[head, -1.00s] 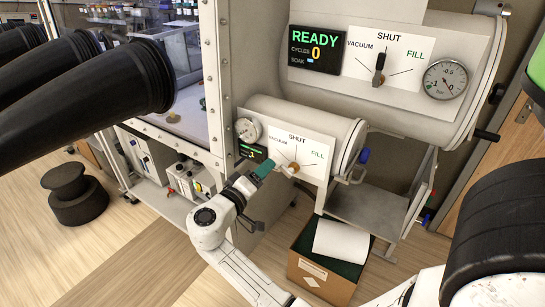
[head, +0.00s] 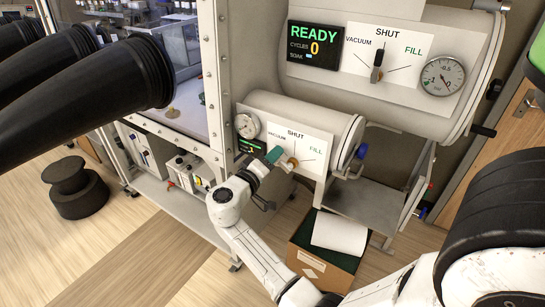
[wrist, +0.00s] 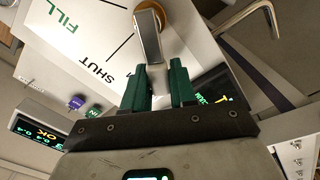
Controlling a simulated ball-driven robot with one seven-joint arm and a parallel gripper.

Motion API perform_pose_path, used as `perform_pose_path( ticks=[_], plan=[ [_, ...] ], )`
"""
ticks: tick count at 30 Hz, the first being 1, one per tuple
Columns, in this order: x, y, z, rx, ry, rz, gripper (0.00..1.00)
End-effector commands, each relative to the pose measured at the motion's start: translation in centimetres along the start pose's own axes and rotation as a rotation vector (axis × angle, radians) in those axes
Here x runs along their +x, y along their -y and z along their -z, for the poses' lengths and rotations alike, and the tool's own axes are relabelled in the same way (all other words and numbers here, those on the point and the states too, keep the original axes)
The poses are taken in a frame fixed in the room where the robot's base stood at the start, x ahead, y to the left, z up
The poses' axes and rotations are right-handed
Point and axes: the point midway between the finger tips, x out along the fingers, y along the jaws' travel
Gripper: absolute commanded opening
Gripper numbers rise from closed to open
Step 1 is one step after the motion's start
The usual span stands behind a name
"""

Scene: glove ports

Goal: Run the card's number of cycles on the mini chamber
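The mini chamber (head: 318,115) is the small pale cylinder below the big one. Its panel (head: 318,146) reads VACUUM, SHUT and FILL, with a round gauge (head: 248,125) and a small dark display (head: 250,150) at the left. The display's digits are too small to read. The valve handle (head: 293,162) sits low on the panel. In the wrist view its grey lever (wrist: 149,38) on an orange hub points toward my gripper; its setting is unclear. I see no readable card.
The large chamber above has a display (head: 315,46) reading READY, CYCLES 0, and its handle (head: 376,66) points near SHUT. A blue-tipped latch (head: 361,152) is right of the mini chamber. A cardboard box (head: 322,265) stands below. Black gloves (head: 90,85) jut out at left.

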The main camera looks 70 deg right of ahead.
Motion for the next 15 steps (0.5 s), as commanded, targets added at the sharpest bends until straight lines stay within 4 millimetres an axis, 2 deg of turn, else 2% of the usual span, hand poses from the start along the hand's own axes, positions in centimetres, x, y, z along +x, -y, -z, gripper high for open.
perform_pose_path(
  ticks=[1,7,15],
  plan=[
    [-0.01,0.03,0.01,0.000,0.000,0.001,0.18],
    [-0.02,0.04,0.01,0.000,-0.001,0.001,0.00],
    [-0.04,0.12,-0.08,0.021,-0.001,0.002,0.00]
  ],
)
